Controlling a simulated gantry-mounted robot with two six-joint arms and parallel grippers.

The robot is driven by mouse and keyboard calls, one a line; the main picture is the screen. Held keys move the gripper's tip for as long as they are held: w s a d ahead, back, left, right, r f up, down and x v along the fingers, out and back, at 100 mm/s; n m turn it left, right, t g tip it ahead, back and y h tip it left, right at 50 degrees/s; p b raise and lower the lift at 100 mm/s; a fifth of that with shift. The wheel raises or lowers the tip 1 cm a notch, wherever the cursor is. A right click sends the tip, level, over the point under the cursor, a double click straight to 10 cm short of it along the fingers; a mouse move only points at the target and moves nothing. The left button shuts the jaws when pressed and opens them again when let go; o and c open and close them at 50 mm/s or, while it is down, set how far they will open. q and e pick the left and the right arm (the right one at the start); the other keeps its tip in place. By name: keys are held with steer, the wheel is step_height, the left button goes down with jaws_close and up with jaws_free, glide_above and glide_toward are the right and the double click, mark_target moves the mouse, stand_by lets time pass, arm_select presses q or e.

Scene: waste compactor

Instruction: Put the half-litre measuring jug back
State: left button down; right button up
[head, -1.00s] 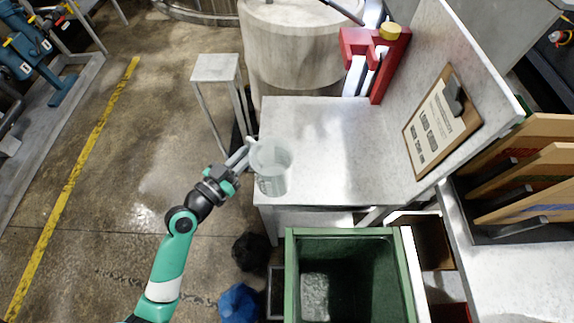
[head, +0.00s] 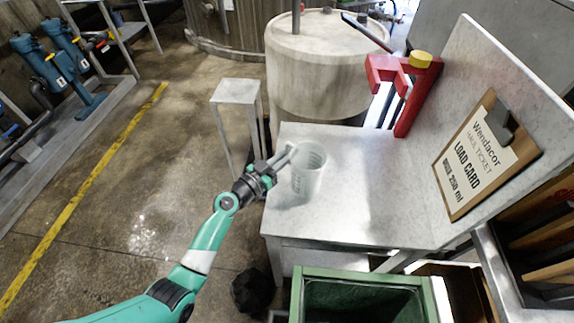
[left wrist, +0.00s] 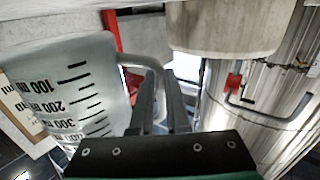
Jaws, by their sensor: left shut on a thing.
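The measuring jug (head: 309,176) is translucent, with dark scale marks, and stands upright at the left part of the grey worktop (head: 345,215). Its base is on or just above the top; I cannot tell which. My left gripper (head: 284,158) comes in from the left and is shut on the jug's handle. The left wrist view shows the jug (left wrist: 75,90) upside down, with the handle (left wrist: 145,62) between the fingers (left wrist: 160,105). My right gripper is not in view.
A clipboard load card (head: 484,155) leans at the worktop's right side. A red bracket (head: 405,85) with a yellow knob stands at the back right. A green bin (head: 352,275) is in front. A small grey stand (head: 237,92) is to the left. The worktop's middle is clear.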

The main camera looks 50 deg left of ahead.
arm_select(q)
step_height(320, 180, down, 3)
steer(key=shift+f+b, duration=0.15)
steer(key=shift+b, duration=0.55)
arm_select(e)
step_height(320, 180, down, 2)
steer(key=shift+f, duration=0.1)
arm_select(q)
steer(key=shift+f, duration=0.15)
steer(key=c, duration=0.9)
jaws_free()
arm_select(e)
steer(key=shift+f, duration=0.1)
